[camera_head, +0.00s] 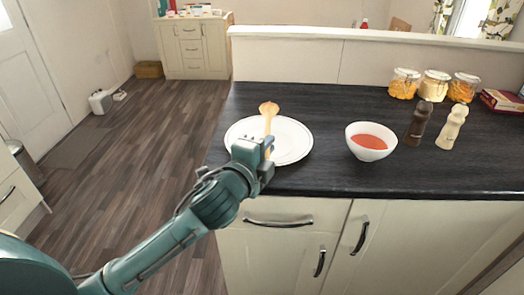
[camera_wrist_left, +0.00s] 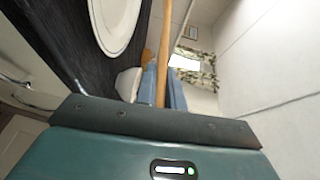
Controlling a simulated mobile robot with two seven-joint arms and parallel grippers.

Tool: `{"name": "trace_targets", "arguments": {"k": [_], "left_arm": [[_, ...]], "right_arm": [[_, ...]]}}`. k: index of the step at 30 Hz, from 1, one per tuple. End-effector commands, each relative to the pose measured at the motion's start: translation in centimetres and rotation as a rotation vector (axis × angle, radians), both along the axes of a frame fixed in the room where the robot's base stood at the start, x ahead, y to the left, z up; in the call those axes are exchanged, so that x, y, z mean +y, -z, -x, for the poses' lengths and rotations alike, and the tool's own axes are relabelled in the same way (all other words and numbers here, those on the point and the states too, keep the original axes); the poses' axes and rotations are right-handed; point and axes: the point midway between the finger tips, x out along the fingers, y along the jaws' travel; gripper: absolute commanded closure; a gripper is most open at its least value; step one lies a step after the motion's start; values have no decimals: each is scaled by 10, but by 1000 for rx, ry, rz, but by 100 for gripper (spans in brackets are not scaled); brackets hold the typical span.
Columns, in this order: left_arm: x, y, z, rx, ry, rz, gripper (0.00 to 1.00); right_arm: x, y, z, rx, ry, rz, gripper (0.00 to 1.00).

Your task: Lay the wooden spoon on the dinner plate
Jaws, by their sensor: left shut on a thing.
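The wooden spoon (camera_head: 268,109) appears in the head view with its bowl end over the far part of the white dinner plate (camera_head: 240,132). My left gripper (camera_head: 266,146) is shut on the spoon's handle at the plate's near side. In the left wrist view the handle (camera_wrist_left: 165,45) runs up from between the fingers (camera_wrist_left: 160,88), and the plate (camera_wrist_left: 118,20) shows at the upper left, apart from the handle. The spoon looks held above the plate; the exact gap cannot be told. My right gripper is in neither view.
A white bowl of red soup (camera_head: 369,141) stands right of the plate. Beyond it are a dark pepper mill (camera_head: 418,124), a pale mill (camera_head: 451,127) and several jars (camera_head: 434,86). The black counter (camera_head: 330,181) is clear at its front edge. A low wall (camera_head: 350,60) runs behind.

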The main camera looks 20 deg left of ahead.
Motion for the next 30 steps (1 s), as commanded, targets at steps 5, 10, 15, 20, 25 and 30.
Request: {"name": "trace_targets", "arguments": {"k": [5,10,15,20,25,30], "left_arm": [[0,9,0,-7,2,-2,100],[0,24,0,-7,2,-1,100],[0,37,0,-7,1,-2,100],[0,48,0,-5,1,-2,100],[0,60,0,-5,2,0,100],[0,67,0,-5,1,0,100]], "right_arm": [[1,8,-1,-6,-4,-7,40],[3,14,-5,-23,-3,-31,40],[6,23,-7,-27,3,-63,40],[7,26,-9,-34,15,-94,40],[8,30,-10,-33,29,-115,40],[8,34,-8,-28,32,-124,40]]}}
